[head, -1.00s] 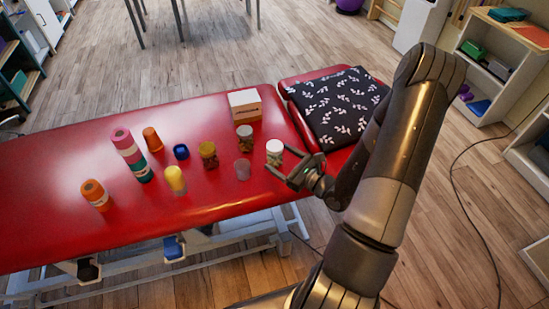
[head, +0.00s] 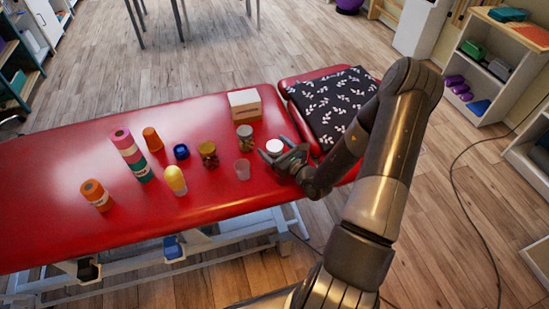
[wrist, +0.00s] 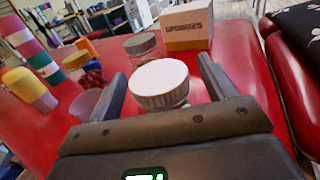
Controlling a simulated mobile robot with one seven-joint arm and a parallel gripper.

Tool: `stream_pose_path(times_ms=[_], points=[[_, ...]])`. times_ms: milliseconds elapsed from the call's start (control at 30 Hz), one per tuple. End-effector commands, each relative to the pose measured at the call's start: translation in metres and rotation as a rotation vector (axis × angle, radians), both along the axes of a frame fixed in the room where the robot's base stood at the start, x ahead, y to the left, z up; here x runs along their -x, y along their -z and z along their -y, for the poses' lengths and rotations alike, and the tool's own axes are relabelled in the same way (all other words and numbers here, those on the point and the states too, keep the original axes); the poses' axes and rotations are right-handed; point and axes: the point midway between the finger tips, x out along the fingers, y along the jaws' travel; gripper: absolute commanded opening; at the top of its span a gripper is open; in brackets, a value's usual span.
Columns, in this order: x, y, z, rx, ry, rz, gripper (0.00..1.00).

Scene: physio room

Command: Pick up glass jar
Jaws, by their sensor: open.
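A glass jar with a white ribbed lid (head: 274,146) stands on the red treatment table near its right end. My gripper (head: 276,154) is open at this jar, and its fingers hide most of the jar's body in the head view. In the wrist view the white-lidded jar (wrist: 160,84) shows between the two spread fingers of my gripper (wrist: 163,88), with visible gaps on both sides. A second jar with a grey-green lid (head: 245,138) stands just behind and left; it also shows in the wrist view (wrist: 142,49). A third jar with brownish contents (head: 208,155) is farther left.
A translucent cup (head: 242,169) stands close on the left. A sponges box (head: 245,104) is behind the jars. A yellow-topped bottle (head: 176,181), blue lidded item (head: 181,152), orange-topped cylinders and stacked rolls (head: 130,154) stand farther left. A patterned cushion (head: 335,106) lies right.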

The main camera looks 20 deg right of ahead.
Motion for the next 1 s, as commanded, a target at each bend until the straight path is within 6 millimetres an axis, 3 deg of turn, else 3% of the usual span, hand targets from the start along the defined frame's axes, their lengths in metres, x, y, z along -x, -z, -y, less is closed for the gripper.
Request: stream_pose_path(times_ms=[133,400,1000], points=[[-0.015,0.0,-0.007,0.001,-0.001,0.001,0.77],[-0.017,0.0,-0.007,0.0,0.0,0.0,0.77],[-0.017,0.0,-0.007,0.0,0.0,0.0,0.28]])
